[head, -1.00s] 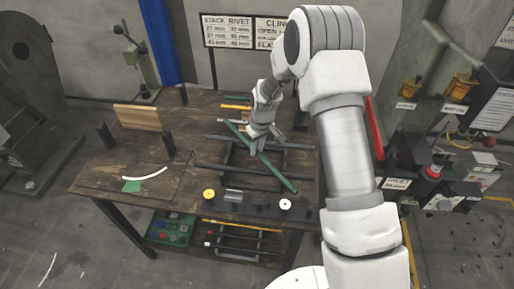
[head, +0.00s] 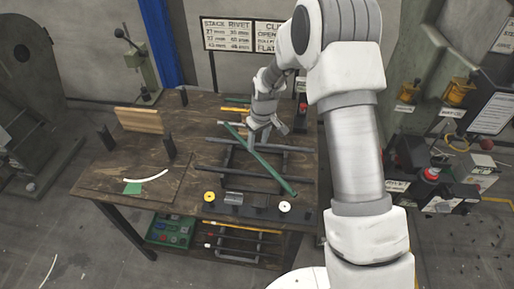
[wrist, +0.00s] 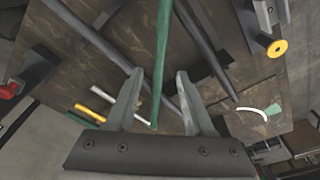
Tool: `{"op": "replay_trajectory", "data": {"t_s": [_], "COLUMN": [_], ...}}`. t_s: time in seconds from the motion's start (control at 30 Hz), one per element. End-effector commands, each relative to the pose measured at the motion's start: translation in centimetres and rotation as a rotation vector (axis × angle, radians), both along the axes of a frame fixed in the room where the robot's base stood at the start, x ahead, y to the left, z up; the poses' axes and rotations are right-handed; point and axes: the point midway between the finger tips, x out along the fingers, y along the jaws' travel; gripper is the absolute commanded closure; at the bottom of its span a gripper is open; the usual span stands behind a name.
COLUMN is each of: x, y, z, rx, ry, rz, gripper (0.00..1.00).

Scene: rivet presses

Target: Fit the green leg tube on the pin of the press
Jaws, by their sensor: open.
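The green leg tube (head: 266,164) lies slantwise across dark bars on the brown work table. My gripper (head: 266,143) is over the tube's middle part, open and empty. In the wrist view the tube (wrist: 161,50) runs between the two spread fingers of my gripper (wrist: 159,75), with a gap on each side. I cannot tell from these views how high the fingers are above it. A machine with a red knob (head: 431,174) stands at the right, partly behind my arm. No pin can be made out clearly.
The work table (head: 192,190) holds dark bars (head: 232,169), a yellow roller (head: 209,195), a white roller (head: 285,206), a wooden block (head: 138,120) and a curved white strip (head: 150,177). A lower shelf holds a green bin (head: 170,232). The table's left front is mostly clear.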

Motion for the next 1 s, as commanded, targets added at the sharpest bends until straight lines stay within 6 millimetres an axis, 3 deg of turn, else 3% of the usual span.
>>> {"op": "replay_trajectory", "data": {"t_s": [0.1,0.33,0.77,1.0], "x": [-0.3,-0.7,-1.5,-4.5], "y": [-0.3,-0.6,-1.1,-3.1], "z": [2.6,6.5,9.3,15.5], "rx": [0.0,0.0,-0.003,-0.008], "ry": [-0.004,-0.003,-0.009,-0.063], "rz": [0.0,-0.001,-0.013,-0.093], "gripper": [0.47,0.47,0.47,0.47]}}
